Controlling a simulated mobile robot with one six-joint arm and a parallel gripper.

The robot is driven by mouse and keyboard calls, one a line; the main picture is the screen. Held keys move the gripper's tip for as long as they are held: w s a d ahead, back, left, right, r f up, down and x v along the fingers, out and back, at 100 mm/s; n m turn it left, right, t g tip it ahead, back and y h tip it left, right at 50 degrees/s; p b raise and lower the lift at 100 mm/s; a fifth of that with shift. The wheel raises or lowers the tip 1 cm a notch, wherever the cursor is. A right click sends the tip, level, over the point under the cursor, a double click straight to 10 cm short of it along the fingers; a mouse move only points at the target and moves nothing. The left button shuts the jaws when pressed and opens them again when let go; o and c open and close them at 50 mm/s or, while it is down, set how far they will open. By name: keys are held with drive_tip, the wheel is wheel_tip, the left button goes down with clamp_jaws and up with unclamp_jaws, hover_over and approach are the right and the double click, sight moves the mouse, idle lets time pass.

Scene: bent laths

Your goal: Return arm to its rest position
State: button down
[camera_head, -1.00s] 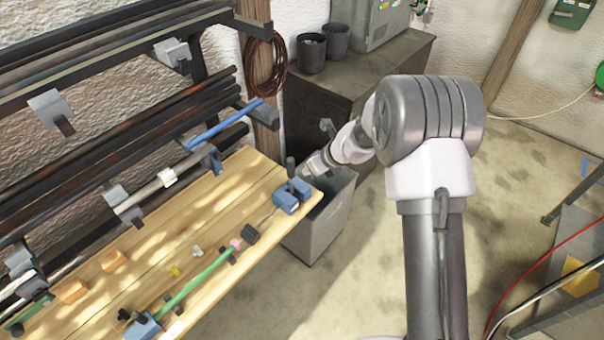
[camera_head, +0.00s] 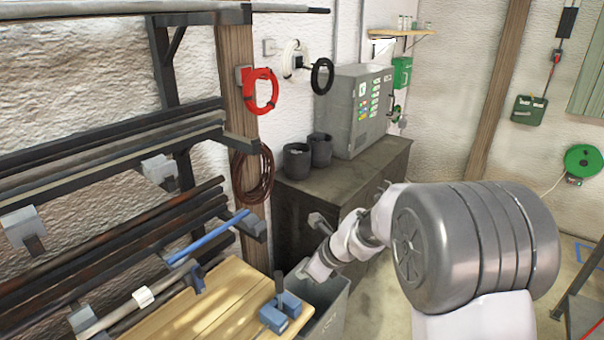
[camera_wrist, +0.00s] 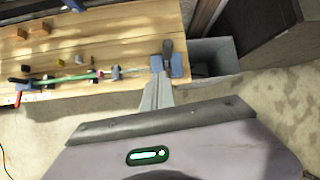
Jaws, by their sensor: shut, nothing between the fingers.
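My gripper (camera_head: 303,270) is at the end of my arm, over the grey bin and just right of the bench's end in the head view. In the wrist view its grey fingers (camera_wrist: 158,92) are together with nothing between them, pointing toward the blue clamp. The blue clamp (camera_head: 280,314) with a black handle sits at the bench's end; it also shows in the wrist view (camera_wrist: 177,66). A green lath (camera_wrist: 62,79) lies along the bench in the wrist view. Whether the fingers touch the clamp cannot be told.
The wooden bench (camera_head: 190,318) is at lower left, below a rack of dark bars (camera_head: 110,240). A grey bin (camera_head: 328,312) stands at its end. A dark cabinet (camera_head: 400,165) carrying a grey control box (camera_head: 345,110) stands behind. Floor shows at the right.

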drive_tip(key=s+d+n+h+b, duration=0.1)
drive_tip(key=s+d+n+b, duration=0.1)
drive_tip(key=s+n+b, duration=0.65)
drive_tip(key=s+d+n+b, duration=0.3)
drive_tip(key=s+n+b, duration=0.15)
drive_tip(key=s, duration=0.75)
drive_tip(key=s+d+f+n+h+b, duration=0.1)
drive_tip(key=s+d+f+n+b, duration=0.1)
drive_tip(key=s, duration=0.4)
drive_tip(key=s+d+f+n+t+h+b, duration=0.1)
drive_tip(key=s+d+f+n+b, duration=0.1)
drive_tip(key=s+f+n+b, duration=0.2)
drive_tip(key=shift+s+d+f+n+b, duration=0.2)
drive_tip(key=shift+s+f+n+b, duration=0.2)
drive_tip(key=shift+s+f, duration=0.45)
drive_tip(key=shift+s+r, duration=0.1)
